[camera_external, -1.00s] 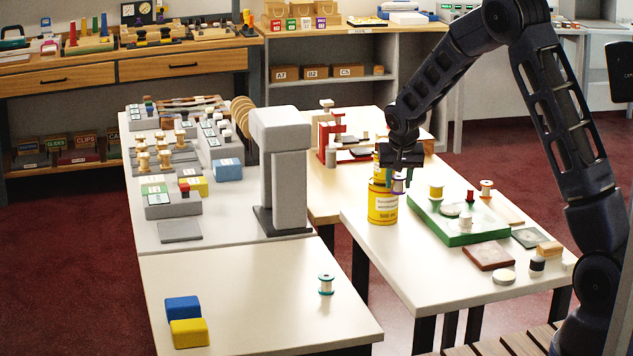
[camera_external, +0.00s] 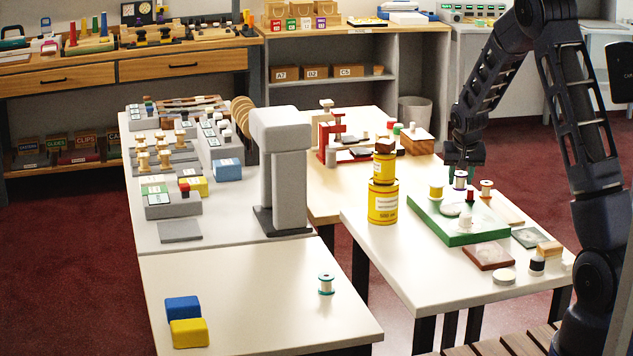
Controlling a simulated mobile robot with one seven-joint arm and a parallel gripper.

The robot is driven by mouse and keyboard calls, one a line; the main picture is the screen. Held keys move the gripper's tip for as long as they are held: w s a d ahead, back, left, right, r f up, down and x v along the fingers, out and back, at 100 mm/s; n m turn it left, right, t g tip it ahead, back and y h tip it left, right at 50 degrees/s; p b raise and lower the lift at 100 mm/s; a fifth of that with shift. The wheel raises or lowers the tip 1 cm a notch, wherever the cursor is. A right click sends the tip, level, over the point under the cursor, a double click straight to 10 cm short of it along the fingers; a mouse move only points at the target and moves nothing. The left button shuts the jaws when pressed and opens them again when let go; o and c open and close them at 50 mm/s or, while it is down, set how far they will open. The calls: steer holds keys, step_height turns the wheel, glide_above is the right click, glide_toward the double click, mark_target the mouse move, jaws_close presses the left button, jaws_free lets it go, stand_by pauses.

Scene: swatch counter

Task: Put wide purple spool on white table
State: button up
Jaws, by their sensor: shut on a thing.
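My gripper (camera_external: 462,172) is shut on a small white spool with purple rims (camera_external: 460,180). It holds the spool upright above the back part of the green tray (camera_external: 462,238), between a yellow spool (camera_external: 436,191) and an orange-brown spool (camera_external: 486,188). The fingers partly hide the spool, and I cannot tell its exact height. The tray lies on the right pale table (camera_external: 450,283). The front white table (camera_external: 255,290) bears a white spool with teal rims (camera_external: 326,284), a blue block (camera_external: 183,309) and a yellow block (camera_external: 189,333).
Stacked yellow cans (camera_external: 383,203) stand at the right table's left edge. A grey upright stand (camera_external: 284,180) rises behind the front table. A brown plate (camera_external: 488,256) and several small items crowd the right table's right side. The front table's middle is clear.

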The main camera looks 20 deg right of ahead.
steer(key=s+a+r+n, duration=0.1)
steer(key=s+a+r, duration=0.45)
steer(key=s, duration=0.25)
steer(key=s+a+r+n, duration=0.1)
steer(key=s+a+r, duration=0.4)
steer(key=s+a, duration=0.3)
steer(key=shift+y, duration=0.3)
steer(key=f, duration=0.6)
steer(key=d+f, duration=0.1)
steer(key=f, duration=1.3)
steer(key=shift+s+d, duration=0.2)
steer(key=shift+s, duration=0.1)
steer(key=shift+f, duration=0.15)
steer(key=o, duration=1)
steer(key=shift+o, duration=0.2)
